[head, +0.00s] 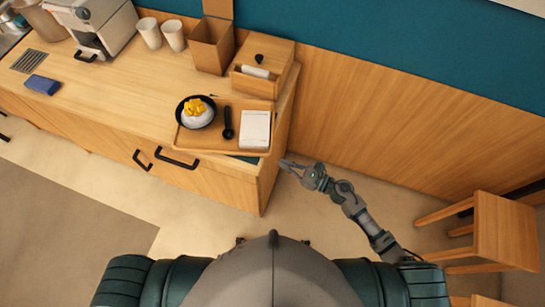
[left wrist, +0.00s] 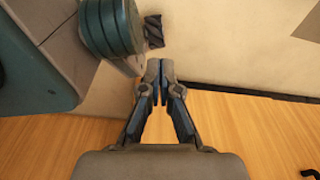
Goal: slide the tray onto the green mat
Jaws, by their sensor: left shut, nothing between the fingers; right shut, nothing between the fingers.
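The wooden tray (head: 202,140) lies near the front right corner of the counter. On it are a black bowl (head: 184,116) with white and yellow food, a black spoon (head: 228,124) and a white card or napkin (head: 256,130). A strip of the green mat (head: 246,159) shows at the tray's front edge; the tray seems to hide the rest. My right gripper (head: 284,165) is shut and empty, just past the counter's right end, apart from the tray. My left gripper (left wrist: 158,92) is shut and empty in the left wrist view; the head view does not show it.
A wooden box with a lid knob (head: 262,66) stands right behind the tray. A tall brown container (head: 211,46), white cups (head: 160,34), a coffee machine (head: 94,22) and a blue cloth (head: 42,85) are further left. Wooden stools (head: 497,232) stand at right. The counter's front left is mostly clear.

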